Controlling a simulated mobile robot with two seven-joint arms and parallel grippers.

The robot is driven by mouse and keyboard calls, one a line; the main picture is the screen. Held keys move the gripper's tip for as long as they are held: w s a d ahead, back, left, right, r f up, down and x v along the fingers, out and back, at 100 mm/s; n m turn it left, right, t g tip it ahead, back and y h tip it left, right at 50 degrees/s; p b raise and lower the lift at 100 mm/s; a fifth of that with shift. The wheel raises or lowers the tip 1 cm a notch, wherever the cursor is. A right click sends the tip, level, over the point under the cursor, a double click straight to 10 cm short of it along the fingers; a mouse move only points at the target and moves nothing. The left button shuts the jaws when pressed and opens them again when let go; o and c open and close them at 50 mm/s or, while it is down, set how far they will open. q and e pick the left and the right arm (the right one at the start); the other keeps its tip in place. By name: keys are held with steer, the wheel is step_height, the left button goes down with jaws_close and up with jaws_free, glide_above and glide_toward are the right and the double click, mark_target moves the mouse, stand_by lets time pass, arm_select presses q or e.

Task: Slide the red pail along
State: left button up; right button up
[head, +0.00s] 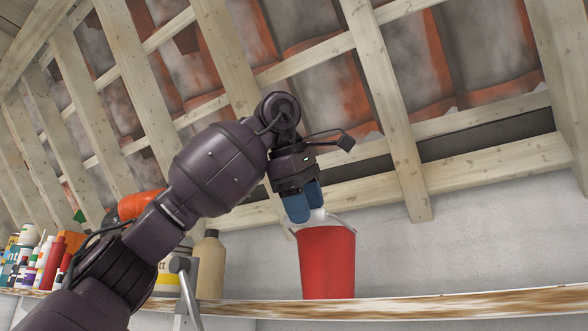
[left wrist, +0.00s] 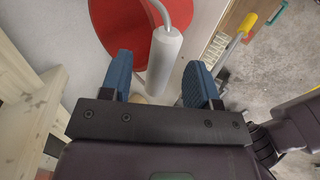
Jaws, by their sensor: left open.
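The red pail (head: 327,262) stands upright on a high wooden shelf, near the middle of the head view. In the left wrist view its red body (left wrist: 122,25) fills the top, with its white handle grip (left wrist: 164,62) in front. My left gripper (head: 302,206) comes down from above at the pail's rim; its blue fingers are open. In the left wrist view the gripper's (left wrist: 158,82) fingers stand apart on either side of the grip, with clear gaps. I cannot tell how deep the grip sits between them. My right gripper is not in view.
The shelf (head: 450,304) is clear to the right of the pail. To its left stand a beige bottle (head: 210,265) and, further left, several paint bottles and tubes (head: 40,260). Sloping roof beams (head: 385,110) hang close above my arm.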

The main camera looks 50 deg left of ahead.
arm_select(q)
steer(key=v, duration=0.6)
steer(key=shift+s+r, duration=0.2)
steer(key=shift+r, duration=0.1)
stand_by(0.3)
